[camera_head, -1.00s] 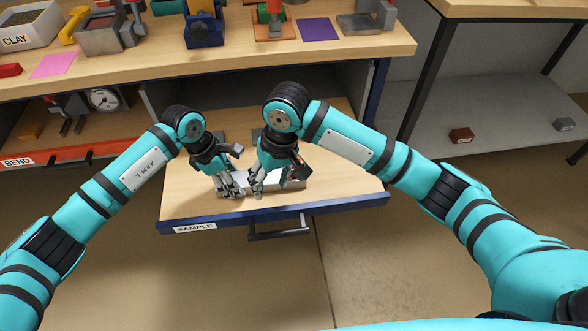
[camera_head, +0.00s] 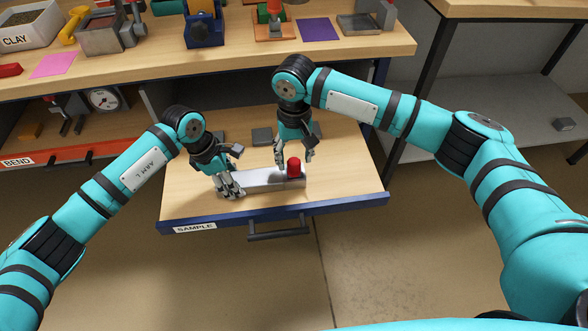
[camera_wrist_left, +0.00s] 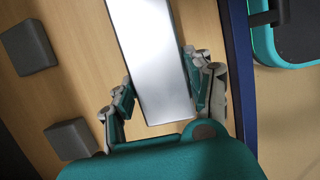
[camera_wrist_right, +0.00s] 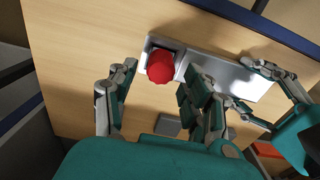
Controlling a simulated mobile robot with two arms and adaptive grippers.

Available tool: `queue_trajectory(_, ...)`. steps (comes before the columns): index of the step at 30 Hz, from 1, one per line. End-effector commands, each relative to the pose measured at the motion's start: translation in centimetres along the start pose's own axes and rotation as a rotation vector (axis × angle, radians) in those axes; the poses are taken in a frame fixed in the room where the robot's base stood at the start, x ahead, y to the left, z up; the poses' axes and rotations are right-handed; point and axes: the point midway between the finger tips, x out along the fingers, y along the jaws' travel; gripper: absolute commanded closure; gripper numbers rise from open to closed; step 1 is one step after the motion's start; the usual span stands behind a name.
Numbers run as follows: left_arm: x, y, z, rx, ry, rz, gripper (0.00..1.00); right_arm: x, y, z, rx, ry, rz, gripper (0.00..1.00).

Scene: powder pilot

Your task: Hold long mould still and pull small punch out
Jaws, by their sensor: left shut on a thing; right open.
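The long mould (camera_head: 262,181) is a silver bar lying in the open SAMPLE drawer; it also shows in the left wrist view (camera_wrist_left: 148,55) and the right wrist view (camera_wrist_right: 222,70). My left gripper (camera_head: 230,190) is shut on its left end, one finger on each long side. The small punch (camera_head: 294,167) has a red knob and stands at the mould's right end; the knob also shows in the right wrist view (camera_wrist_right: 161,67). My right gripper (camera_head: 294,160) is open near the knob, its fingers apart and not gripping it. The punch below the knob is hidden.
The drawer (camera_head: 345,199) has a blue front edge and free wood around the mould. Dark square blocks (camera_head: 262,137) lie behind the mould. The bench top (camera_head: 250,50) above holds several tools and coloured mats.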

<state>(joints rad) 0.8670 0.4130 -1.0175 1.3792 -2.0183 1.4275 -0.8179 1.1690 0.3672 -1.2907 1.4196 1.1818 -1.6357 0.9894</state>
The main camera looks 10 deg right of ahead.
Motion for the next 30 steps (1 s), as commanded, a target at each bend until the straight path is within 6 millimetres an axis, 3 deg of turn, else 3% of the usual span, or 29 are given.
queue_trajectory(7, 0.0, 0.0, 0.0, 0.000, 0.000, 0.000, 1.00, 2.3, -0.1, 0.1, -0.002, -0.001, -0.001, 0.50)
queue_trajectory(19, 0.0, 0.0, 0.0, 0.000, 0.000, 0.000, 1.00, 2.7, -0.1, 0.0, -0.002, 0.001, -0.001, 0.51)
queue_trajectory(30, 0.0, 0.0, 0.0, 0.000, 0.000, 0.000, 1.00, 2.7, -0.1, 0.0, -0.003, 0.001, -0.002, 1.00)
